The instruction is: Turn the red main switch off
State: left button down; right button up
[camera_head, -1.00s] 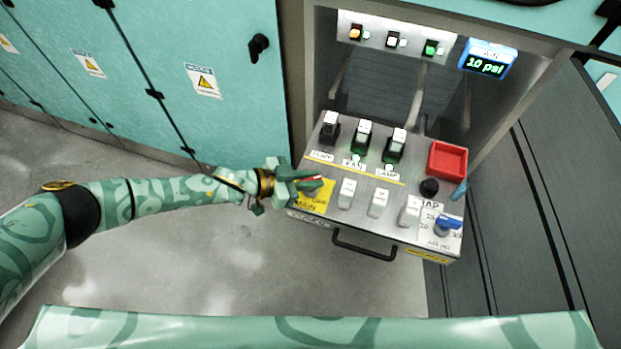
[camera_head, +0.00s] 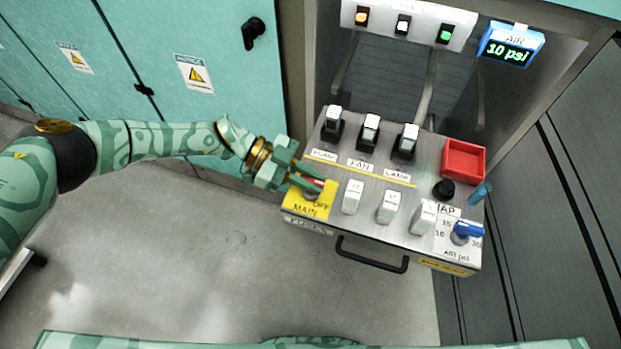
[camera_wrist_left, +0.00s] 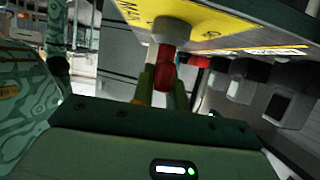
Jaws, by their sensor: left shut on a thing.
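The red main switch (camera_head: 316,183) is on the yellow MAIN plate (camera_head: 322,207) at the left end of the grey control panel. My left gripper (camera_head: 308,183) is shut on it, and its fingers hide most of the switch in the head view. In the left wrist view the red handle (camera_wrist_left: 165,76) sits between the two fingers (camera_wrist_left: 162,90), under a pale round hub. The exact angle of the handle is hard to read. My right gripper is out of view.
PUMP, FAN and LAMP modules (camera_head: 369,130) stand behind several white rockers (camera_head: 390,206). On the right are a red tray (camera_head: 463,160), a black knob (camera_head: 443,189) and a blue air valve (camera_head: 467,230). A black handle (camera_head: 371,255) juts from the front. The display (camera_head: 510,46) reads 10 psi.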

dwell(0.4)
pick_arm(q)
jog(key=c, duration=1.4)
grip_release()
jog(key=shift+d, duration=0.1)
jog(key=v, duration=1.6)
jog(key=shift+w, duration=0.15)
